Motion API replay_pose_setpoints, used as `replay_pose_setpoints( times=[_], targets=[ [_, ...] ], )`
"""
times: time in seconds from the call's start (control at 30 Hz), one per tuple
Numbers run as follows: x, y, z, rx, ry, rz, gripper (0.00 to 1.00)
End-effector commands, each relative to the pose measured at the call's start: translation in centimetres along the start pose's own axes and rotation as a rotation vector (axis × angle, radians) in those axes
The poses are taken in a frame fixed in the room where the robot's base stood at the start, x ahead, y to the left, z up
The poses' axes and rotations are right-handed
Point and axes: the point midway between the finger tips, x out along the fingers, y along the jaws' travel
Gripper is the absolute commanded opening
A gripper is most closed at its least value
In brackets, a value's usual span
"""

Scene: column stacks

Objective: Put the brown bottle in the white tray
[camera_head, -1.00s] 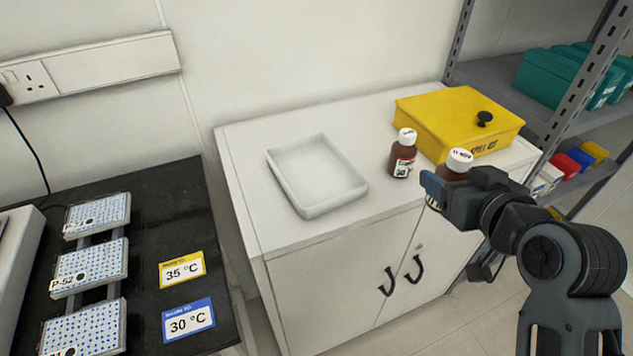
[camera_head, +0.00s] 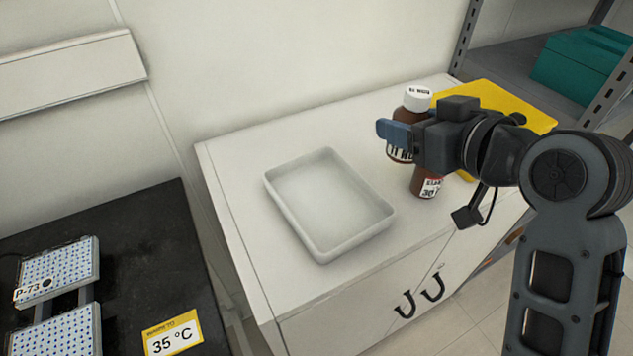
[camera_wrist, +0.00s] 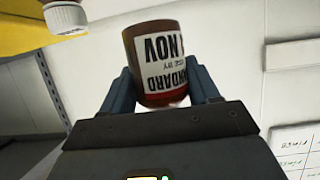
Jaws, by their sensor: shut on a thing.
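A brown bottle with a white cap (camera_head: 403,116) is in my gripper (camera_head: 393,137), which is shut on its body. It also shows between both fingers in the wrist view (camera_wrist: 158,48), with its label upside down there. It appears held above the cabinet top. The empty white tray (camera_head: 325,200) lies on the cabinet, to the left of my gripper. A second brown bottle (camera_head: 427,182) stands on the cabinet below and behind my gripper in the picture, its top hidden by it. A white cap (camera_wrist: 66,15) shows at upper left in the wrist view.
A shelf with teal boxes (camera_head: 585,65) stands at the right. A black bench (camera_head: 150,255) with plates and labels is at the left. The cabinet top around the tray is clear.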

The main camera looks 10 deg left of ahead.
Motion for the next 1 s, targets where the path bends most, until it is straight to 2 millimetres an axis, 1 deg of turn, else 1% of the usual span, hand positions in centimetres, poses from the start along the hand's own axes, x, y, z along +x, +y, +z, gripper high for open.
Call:
replay_pose_setpoints(
  times=[0.17, 0.4, 0.5, 0.63, 0.77, 1.0],
  targets=[
    [1.7, -2.8, 1.2, -0.002, -0.003, -0.007, 0.23],
    [4.8, -7.3, 3.1, -0.001, -0.004, -0.007, 0.23],
    [5.8, -8.8, 3.8, -0.002, -0.002, -0.005, 0.23],
    [6.7, -10.1, 4.3, -0.001, 0.000, -0.002, 0.23],
    [7.1, -10.5, 4.8, 0.000, -0.001, -0.002, 0.23],
    [8.3, -10.4, 7.8, 0.000, -0.003, -0.001, 0.23]
  ],
)
